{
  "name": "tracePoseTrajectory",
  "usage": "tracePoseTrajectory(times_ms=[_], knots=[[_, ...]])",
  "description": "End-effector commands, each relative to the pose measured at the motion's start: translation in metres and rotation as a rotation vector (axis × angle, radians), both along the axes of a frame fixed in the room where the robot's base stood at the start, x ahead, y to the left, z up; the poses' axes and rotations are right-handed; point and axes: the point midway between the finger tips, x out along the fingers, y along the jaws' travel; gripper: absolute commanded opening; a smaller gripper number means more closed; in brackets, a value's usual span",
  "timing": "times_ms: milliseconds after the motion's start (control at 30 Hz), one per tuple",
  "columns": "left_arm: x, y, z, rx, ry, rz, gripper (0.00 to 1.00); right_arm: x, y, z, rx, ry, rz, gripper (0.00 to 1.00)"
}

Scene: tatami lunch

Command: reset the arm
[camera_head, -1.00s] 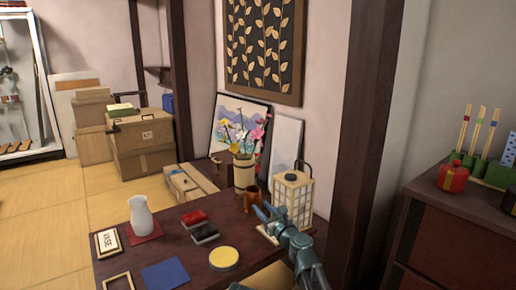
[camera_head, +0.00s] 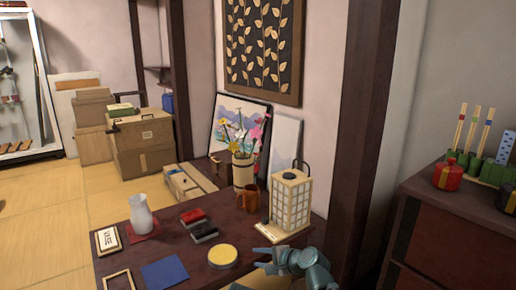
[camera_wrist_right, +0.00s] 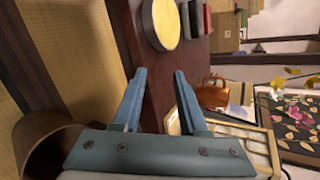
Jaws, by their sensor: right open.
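My right gripper (camera_head: 264,260) is at the front right edge of the dark low table (camera_head: 185,262), in front of the paper lantern (camera_head: 291,200). Its two blue fingers also show in the right wrist view (camera_wrist_right: 160,76), apart and with nothing between them. The lantern stands upright on the table. The left gripper cannot be made out.
On the table are a yellow round tin (camera_head: 223,255), red and black boxes (camera_head: 203,231), a white vase (camera_head: 141,214), a blue square (camera_head: 165,273) and a flower holder (camera_head: 243,170). A dark post (camera_head: 362,130) and a cabinet (camera_head: 450,222) stand to the right.

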Motion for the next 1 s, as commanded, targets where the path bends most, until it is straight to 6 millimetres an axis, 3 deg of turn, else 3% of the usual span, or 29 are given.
tracePoseTrajectory(times_ms=[33,100,233,400,600,700,1000], knots=[[0.000,0.000,0.000,0.000,0.000,0.000,1.00,-0.025,-0.011,-0.019,-0.155,-0.013,0.094,0.42],[0.000,0.000,0.000,0.000,0.000,0.000,1.00,-0.054,-0.030,-0.046,-0.376,-0.021,0.244,0.42],[0.000,0.000,0.000,0.000,0.000,0.000,1.00,-0.099,-0.069,-0.080,-0.682,0.005,0.489,0.42],[0.000,0.000,0.000,0.000,0.000,0.000,1.00,-0.146,-0.117,-0.103,-0.937,0.074,0.744,0.42],[0.000,0.000,0.003,0.000,0.000,0.000,1.00,-0.194,-0.165,-0.108,-1.129,0.184,0.999,0.42],[0.000,0.000,0.028,0.000,0.000,-0.003,1.00,-0.198,-0.138,-0.083,-1.139,0.165,1.060,0.42],[0.000,0.000,0.077,0.002,0.001,-0.010,1.00,-0.226,-0.083,-0.034,-1.194,0.144,1.242,0.42]])
